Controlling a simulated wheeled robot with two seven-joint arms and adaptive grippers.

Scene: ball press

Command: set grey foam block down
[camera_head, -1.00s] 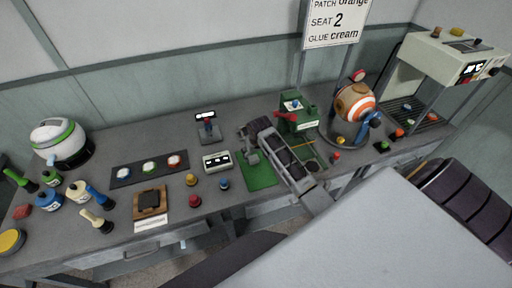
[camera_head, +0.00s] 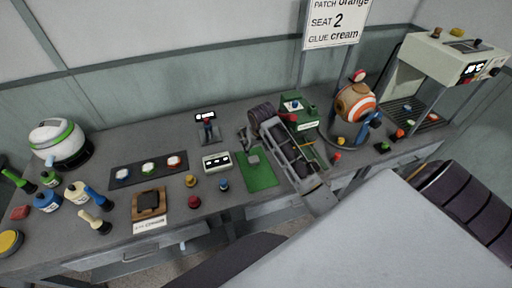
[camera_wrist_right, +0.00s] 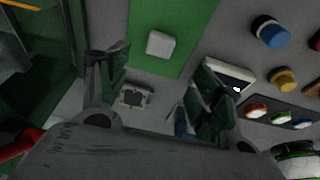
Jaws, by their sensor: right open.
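The grey foam block (camera_head: 254,160) lies on the green mat (camera_head: 262,181). In the right wrist view the block (camera_wrist_right: 160,44) looks pale and sits on the green mat (camera_wrist_right: 146,66), clear of both fingers. My right gripper (camera_head: 246,137) is open and empty. In the head view it is just beyond the block, towards the back of the bench. In the right wrist view its two fingers (camera_wrist_right: 160,85) stand wide apart. My left gripper is not in view.
A green machine (camera_head: 298,113) stands close behind my right arm. A small white display box (camera_head: 216,162) is left of the mat, with yellow (camera_head: 190,180), red (camera_head: 194,202) and blue (camera_head: 224,184) knobs in front. A round orange-and-white ball (camera_head: 356,103) stands at right.

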